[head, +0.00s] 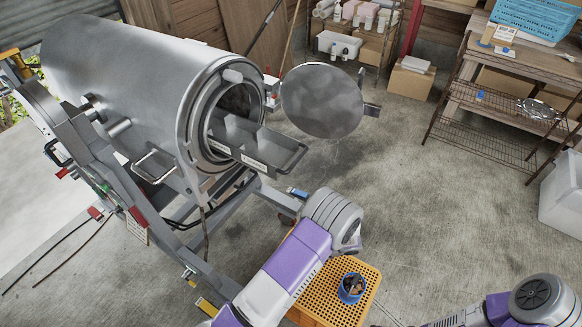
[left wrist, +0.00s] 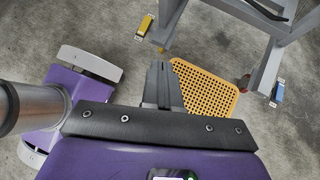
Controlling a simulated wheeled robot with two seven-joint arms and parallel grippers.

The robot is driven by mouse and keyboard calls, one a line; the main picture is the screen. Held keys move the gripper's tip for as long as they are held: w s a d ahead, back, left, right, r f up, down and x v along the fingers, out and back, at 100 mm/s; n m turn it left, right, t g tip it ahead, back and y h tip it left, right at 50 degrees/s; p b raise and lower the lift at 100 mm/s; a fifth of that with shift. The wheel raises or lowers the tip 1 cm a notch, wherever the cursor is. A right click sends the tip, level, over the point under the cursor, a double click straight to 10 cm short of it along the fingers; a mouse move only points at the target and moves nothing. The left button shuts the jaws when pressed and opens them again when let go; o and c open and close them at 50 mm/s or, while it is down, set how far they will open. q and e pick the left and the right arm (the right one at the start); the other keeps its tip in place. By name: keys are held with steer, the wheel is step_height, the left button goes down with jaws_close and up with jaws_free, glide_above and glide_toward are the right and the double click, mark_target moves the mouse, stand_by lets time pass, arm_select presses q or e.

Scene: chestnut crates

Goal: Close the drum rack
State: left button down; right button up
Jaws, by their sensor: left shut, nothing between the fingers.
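The large grey metal drum (head: 130,75) lies on a stand at the left in the head view, with its round mouth facing right and toward me. The drum rack (head: 250,140), a grey metal tray with a looped handle at its front end, sticks partly out of the mouth. Its inner part is hidden in the drum. The round drum door (head: 322,100) is swung open to the right of the mouth. My left gripper (left wrist: 163,65) is shut and empty, pointing down over the floor beside the yellow stool in the left wrist view; the rack is not visible there. My right gripper is out of view.
The yellow perforated stool (head: 325,293) holds a blue cup (head: 352,288) below my left arm. The stand's grey frame (head: 225,225) runs under the drum. Wire shelves (head: 490,110) and a white bin (head: 562,195) stand at right. The middle floor is clear.

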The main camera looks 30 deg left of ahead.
arm_select(q)
steer(key=w+d+r+m+t+y+p, duration=0.15)
steer(key=w+r+y, duration=0.4)
steer(key=r, duration=0.65)
steer(key=w+d+r+m+t+y+p, duration=0.1)
steer(key=w+d+r+m+t+y, duration=0.2)
steer(key=w+r, duration=0.6)
steer(key=s+a+r+n, duration=0.1)
steer(key=a+r, duration=0.1)
steer(key=a, duration=1.1)
steer(key=shift+a+y, duration=0.35)
steer(key=shift+y, duration=0.1)
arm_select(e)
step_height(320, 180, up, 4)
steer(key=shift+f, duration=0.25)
arm_select(q)
steer(key=shift+s+n, duration=0.1)
steer(key=shift+n, duration=0.15)
